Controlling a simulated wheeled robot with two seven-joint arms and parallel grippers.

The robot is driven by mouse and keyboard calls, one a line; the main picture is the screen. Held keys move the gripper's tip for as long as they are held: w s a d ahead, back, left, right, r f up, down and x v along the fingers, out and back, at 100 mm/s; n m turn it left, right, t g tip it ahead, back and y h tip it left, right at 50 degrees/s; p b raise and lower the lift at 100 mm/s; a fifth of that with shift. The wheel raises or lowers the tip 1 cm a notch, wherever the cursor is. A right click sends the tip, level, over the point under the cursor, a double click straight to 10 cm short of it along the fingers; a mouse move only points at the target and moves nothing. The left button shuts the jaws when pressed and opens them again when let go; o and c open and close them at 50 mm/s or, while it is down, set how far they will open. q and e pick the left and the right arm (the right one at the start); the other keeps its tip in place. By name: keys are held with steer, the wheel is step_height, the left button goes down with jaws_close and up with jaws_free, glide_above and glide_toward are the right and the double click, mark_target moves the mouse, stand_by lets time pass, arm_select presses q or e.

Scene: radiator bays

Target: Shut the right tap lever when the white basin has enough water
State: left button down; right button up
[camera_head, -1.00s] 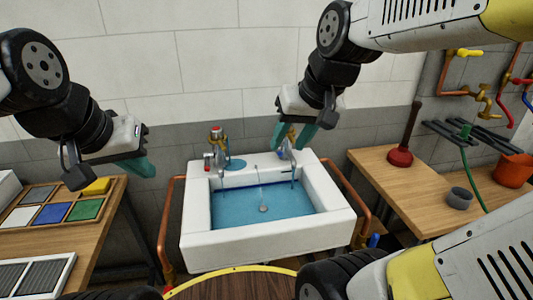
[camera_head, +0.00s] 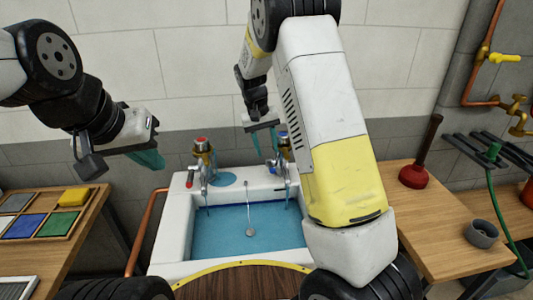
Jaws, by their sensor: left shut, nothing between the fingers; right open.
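The white basin (camera_head: 175,232) stands against the wall with blue water (camera_head: 232,240) covering its floor; its right side is hidden behind my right arm. The left tap (camera_head: 202,158), with a red top and red lever end, stands at the back left. The right tap (camera_head: 284,153), with blue marks, stands at the back right. Its lever is small, and I cannot tell its angle. My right gripper (camera_head: 265,138) is open, just above and left of the right tap; contact is unclear. My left gripper (camera_head: 150,160) is shut and empty, left of the basin and above it.
A left bench holds coloured tiles and a yellow sponge (camera_head: 73,195). Copper pipes (camera_head: 482,85) run up the right wall. A round wooden top (camera_head: 240,282) lies in front.

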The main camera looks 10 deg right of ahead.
mark_target(270, 165)
steer(key=f, duration=0.3)
steer(key=d+f, duration=0.1)
steer(key=f, duration=0.3)
steer(key=shift+d+f, duration=0.2)
jaws_close()
stand_by(1.2)
